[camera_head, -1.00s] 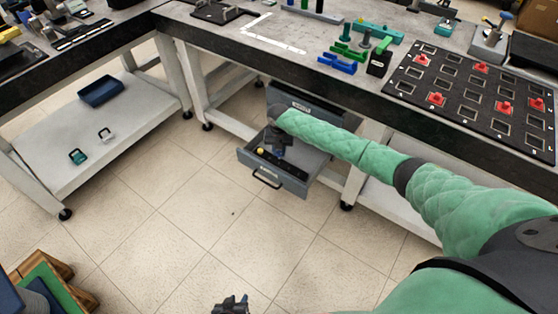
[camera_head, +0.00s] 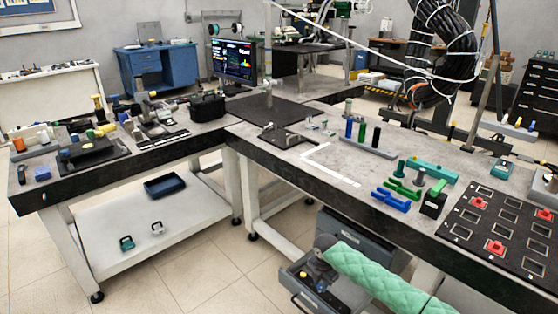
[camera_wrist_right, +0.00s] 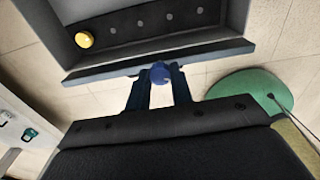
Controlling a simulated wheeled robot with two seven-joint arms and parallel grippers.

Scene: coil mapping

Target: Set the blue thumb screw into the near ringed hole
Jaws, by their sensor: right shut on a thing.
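The blue thumb screw (camera_wrist_right: 160,73) shows as a round blue head between the two fingertips of my right gripper (camera_wrist_right: 159,78) in the right wrist view. The gripper is shut on it. In the head view my right gripper (camera_head: 314,268) is small and partly hidden by my arm, over the open drawer (camera_head: 296,290). A black strip (camera_wrist_right: 190,17) with several small holes lies in the drawer, with a yellow knob (camera_wrist_right: 84,40) at its left end. I cannot tell which hole is ringed. My left gripper is not in view.
The drawer's front wall (camera_wrist_right: 195,58) is close to the fingertips. The workbench (camera_head: 275,140) stands above, with a black pocketed board (camera_head: 500,235) and red parts on its right. A white lower shelf (camera_head: 130,225) is at left. A green round patch (camera_wrist_right: 250,95) lies below.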

